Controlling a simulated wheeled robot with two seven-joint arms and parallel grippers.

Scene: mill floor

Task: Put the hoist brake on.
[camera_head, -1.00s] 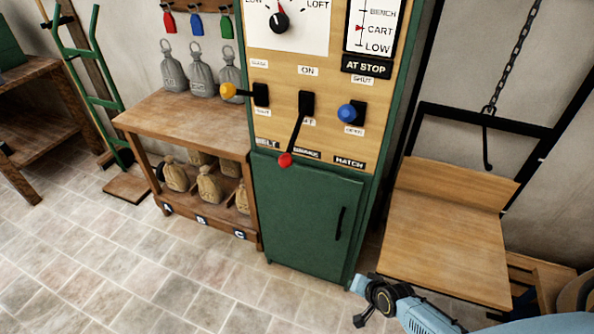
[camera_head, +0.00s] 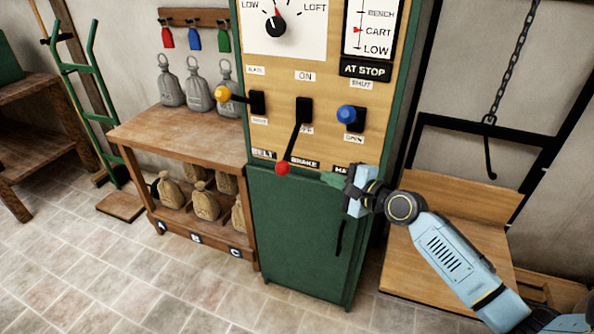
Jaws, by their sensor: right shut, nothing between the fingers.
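The brake lever is a black arm with a red knob (camera_head: 283,168) on the wooden control panel (camera_head: 275,121) of the green cabinet. It hangs downward, its knob beside the BRAKE label, with ON above its black mount and a partly hidden label, seemingly OFF, below. My right gripper (camera_head: 328,178) is shut and empty, just right of the red knob and apart from it, in front of the panel's lower edge. It partly covers the label under the blue-knobbed lever. My left gripper is not in view.
A yellow-knobbed lever (camera_head: 222,93) sits left of the brake and a blue-knobbed lever (camera_head: 345,113) right of it. A bench (camera_head: 180,130) with grey weights and sacks stands left. A chain hook (camera_head: 489,150) hangs above a wooden platform (camera_head: 425,262) at right.

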